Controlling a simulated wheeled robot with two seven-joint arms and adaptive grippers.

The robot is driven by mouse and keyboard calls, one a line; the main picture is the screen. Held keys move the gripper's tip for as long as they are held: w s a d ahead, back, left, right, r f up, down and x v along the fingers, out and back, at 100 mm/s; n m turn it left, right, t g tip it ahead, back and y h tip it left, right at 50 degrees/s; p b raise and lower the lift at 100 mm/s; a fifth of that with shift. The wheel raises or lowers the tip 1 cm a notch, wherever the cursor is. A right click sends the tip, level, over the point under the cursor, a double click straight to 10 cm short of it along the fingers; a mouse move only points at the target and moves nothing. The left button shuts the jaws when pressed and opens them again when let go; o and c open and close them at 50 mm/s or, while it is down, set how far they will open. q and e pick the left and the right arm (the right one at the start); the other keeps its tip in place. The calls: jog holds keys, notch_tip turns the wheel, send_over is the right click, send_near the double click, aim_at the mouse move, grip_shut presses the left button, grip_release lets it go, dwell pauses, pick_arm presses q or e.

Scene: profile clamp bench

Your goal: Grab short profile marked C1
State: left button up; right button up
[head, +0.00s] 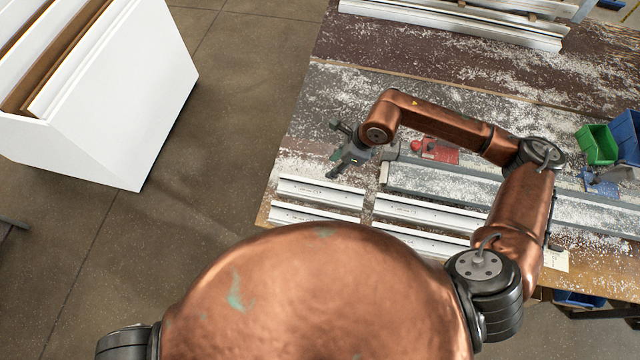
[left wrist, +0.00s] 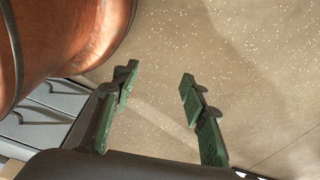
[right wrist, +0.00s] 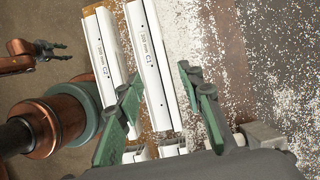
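The short profile marked C1 (right wrist: 153,75) is a white bar lying on the bench in the right wrist view, its label legible. It appears to be the upper left bar (head: 320,191) in the head view. A matching bar marked C2 (right wrist: 104,55) lies parallel beside it. My right gripper (right wrist: 160,80) is open and empty, its fingers showing over the C1 bar in its wrist view; in the head view the gripper (head: 339,150) is beyond the bars. My left gripper (left wrist: 158,82) is open and empty over bare floor.
Longer white profiles (head: 425,212) lie to the right of the short ones. A grey rail fixture (head: 440,183) with a red part (head: 436,151) is behind. Green (head: 597,144) and blue bins stand at right. A white rack (head: 130,95) stands on the floor at left.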

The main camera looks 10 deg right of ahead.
jog(key=b, duration=0.4)
send_near(322, 182)
jog(key=shift+s+r, duration=0.1)
jog(key=shift+r, duration=0.1)
jog(key=shift+d+f+b, duration=0.1)
jog(key=shift+f+b, duration=0.55)
jog(key=shift+f, duration=0.1)
jog(key=shift+x, duration=1.05)
jog(key=x, duration=0.2)
jog(key=p+x, duration=0.1)
jog(key=x, duration=0.1)
jog(key=shift+a, duration=0.3)
jog(key=shift+a+f, duration=0.2)
jog(key=shift+f, duration=0.45)
pick_arm(q)
jog(key=f, duration=0.1)
jog(key=s+f, duration=0.1)
jog(key=f, duration=0.1)
jog(key=s+f, duration=0.1)
jog(key=shift+f, duration=0.4)
pick_arm(e)
jog(key=shift+c, duration=0.5)
grip_shut()
pick_arm(q)
jog(key=shift+w, duration=0.15)
